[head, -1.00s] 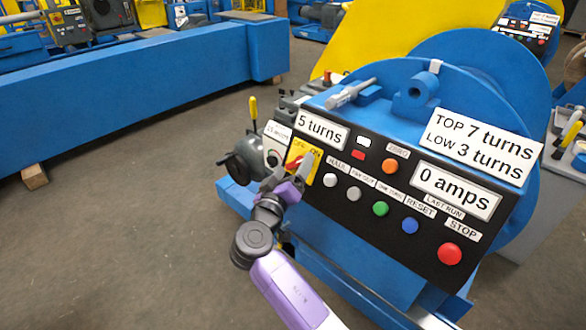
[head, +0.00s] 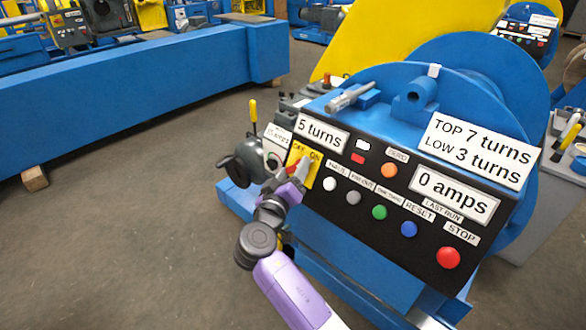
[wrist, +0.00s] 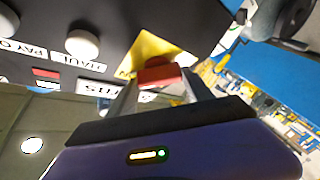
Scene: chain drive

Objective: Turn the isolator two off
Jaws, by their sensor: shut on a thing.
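The isolator is a yellow plate (head: 314,170) marked OFF on its left and ON on its right, at the left end of the black control panel. Its red handle (wrist: 158,73) stands out from the plate in the wrist view, between my two fingers. My gripper (head: 297,171) is at the plate in the head view, shut on this red handle, and hides part of the plate and handle. In the wrist view the fingers of my gripper (wrist: 161,80) sit on both sides of the handle. The handle's exact angle is hard to tell.
White, grey, green and blue buttons (head: 379,212) and a red stop button (head: 448,258) lie to the right on the panel (head: 330,215). A grey handwheel (head: 240,165) is close on the left. Labels read 5 turns and 0 amps. Open floor (head: 110,240) lies left.

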